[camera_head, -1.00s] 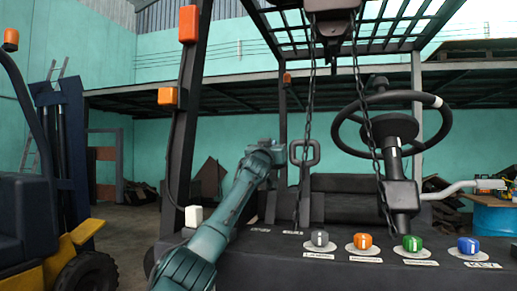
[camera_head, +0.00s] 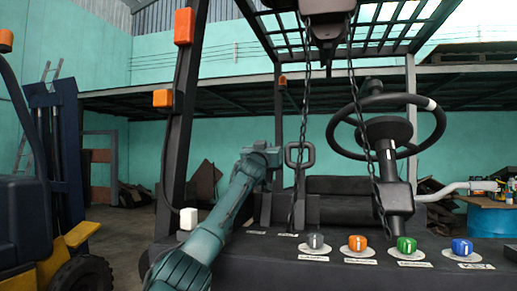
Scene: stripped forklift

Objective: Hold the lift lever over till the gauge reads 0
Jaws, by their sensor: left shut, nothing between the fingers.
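My left arm reaches up from the bottom edge toward the forklift's cab. My left gripper (camera_head: 262,154) is at its far end, small and dark, shut and empty, just left of a dark loop handle (camera_head: 300,155). I cannot tell whether it touches anything. I cannot tell which control is the lift lever. No gauge face is readable. My right gripper is not in view.
Another forklift (camera_head: 60,170) is at the far left, and a blue drum (camera_head: 492,220) at the right.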

